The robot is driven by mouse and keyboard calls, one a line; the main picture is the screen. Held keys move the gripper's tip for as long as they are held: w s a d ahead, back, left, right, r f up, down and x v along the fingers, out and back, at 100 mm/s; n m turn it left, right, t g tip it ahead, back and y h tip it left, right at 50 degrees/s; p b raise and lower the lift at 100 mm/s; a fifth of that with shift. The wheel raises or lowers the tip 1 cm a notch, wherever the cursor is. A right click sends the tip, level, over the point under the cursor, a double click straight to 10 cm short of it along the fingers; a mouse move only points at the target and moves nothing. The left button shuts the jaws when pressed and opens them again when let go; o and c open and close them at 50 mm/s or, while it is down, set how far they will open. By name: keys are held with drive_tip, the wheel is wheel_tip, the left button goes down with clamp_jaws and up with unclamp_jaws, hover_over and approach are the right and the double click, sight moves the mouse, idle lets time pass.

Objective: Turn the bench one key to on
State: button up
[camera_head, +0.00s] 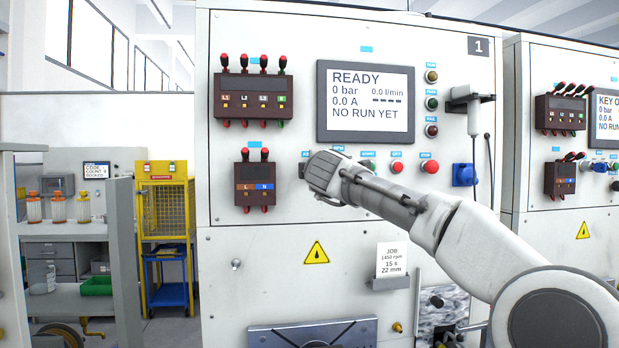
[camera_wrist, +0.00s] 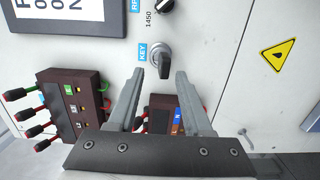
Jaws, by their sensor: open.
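Bench one (camera_head: 270,30) is the light panel marked 1, and its screen (camera_head: 366,100) reads READY. The wrist view shows its key switch (camera_wrist: 164,62), a dark handle on a round metal collar beside a blue KEY label (camera_wrist: 147,52). The handle points down in that view, toward my gripper. My gripper (camera_wrist: 160,73) is open, with one finger on each side of the handle's outer end and visible gaps to both. I cannot tell how deep the fingertips reach. In the head view my gripper (camera_head: 312,172) is at the panel's button row and mostly hides the key.
A job card (camera_head: 391,259) hangs lower on the panel. A second bench (camera_head: 520,120) stands at right, and a yellow cage (camera_head: 163,208) at left.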

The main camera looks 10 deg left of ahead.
drive_tip(key=b+v, duration=0.2)
drive_tip(key=v, duration=1)
